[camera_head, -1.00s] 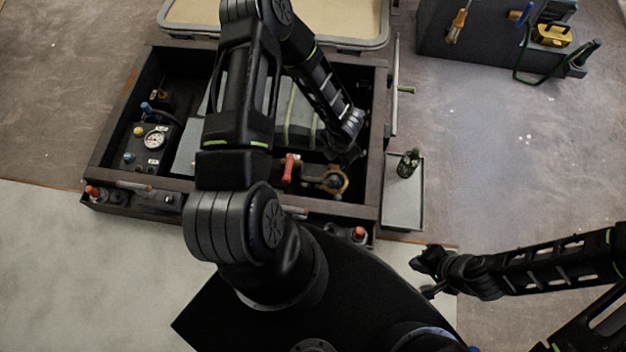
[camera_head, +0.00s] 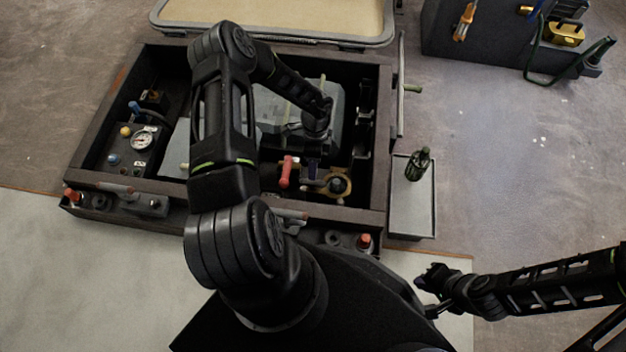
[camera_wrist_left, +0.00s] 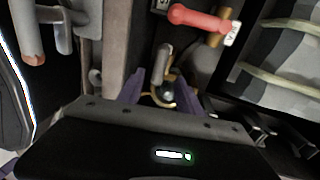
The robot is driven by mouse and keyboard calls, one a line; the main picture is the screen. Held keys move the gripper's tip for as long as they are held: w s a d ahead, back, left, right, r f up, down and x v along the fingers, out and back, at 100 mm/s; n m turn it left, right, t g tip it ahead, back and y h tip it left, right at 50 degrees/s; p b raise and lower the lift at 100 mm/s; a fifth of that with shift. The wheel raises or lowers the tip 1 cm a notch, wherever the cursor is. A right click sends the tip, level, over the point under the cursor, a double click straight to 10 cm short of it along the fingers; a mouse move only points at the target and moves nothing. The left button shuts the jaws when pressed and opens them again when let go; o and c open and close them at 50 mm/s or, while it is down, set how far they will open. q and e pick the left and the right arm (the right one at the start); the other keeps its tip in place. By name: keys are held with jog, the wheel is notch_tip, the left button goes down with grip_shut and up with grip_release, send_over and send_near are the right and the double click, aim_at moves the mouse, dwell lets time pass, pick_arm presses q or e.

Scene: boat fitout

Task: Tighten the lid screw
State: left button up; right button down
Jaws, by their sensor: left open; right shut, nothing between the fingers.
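A brass fitting (camera_head: 342,187) with a dark round top sits in the front right part of the open box. I cannot make out for sure which part is the lid screw. My left gripper (camera_head: 312,172) points down at the left side of this fitting. In the left wrist view its two purple fingers are apart, with a grey upright handle (camera_wrist_left: 161,64) and a brass ring (camera_wrist_left: 160,98) showing between and beyond them. Contact cannot be told. My right gripper (camera_head: 432,284) is shut and empty, outside the box at the lower right.
A red-handled valve (camera_head: 287,170) stands just left of the fitting; it also shows in the left wrist view (camera_wrist_left: 200,18). A gauge panel (camera_head: 140,145) is at the box's left. A green bottle (camera_head: 418,165) stands on a grey side tray (camera_head: 412,215). The box's front wall (camera_head: 235,208) runs close by.

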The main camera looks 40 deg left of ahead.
aim_at(313, 185)
pick_arm(q)
jog(key=f, duration=0.2)
jog(key=f+b, duration=0.1)
jog(key=f, duration=0.1)
jog(key=s+f+b, duration=0.1)
jog(key=f, duration=0.2)
jog(key=shift+s+d, duration=0.1)
jog(key=shift+d, duration=0.2)
grip_shut()
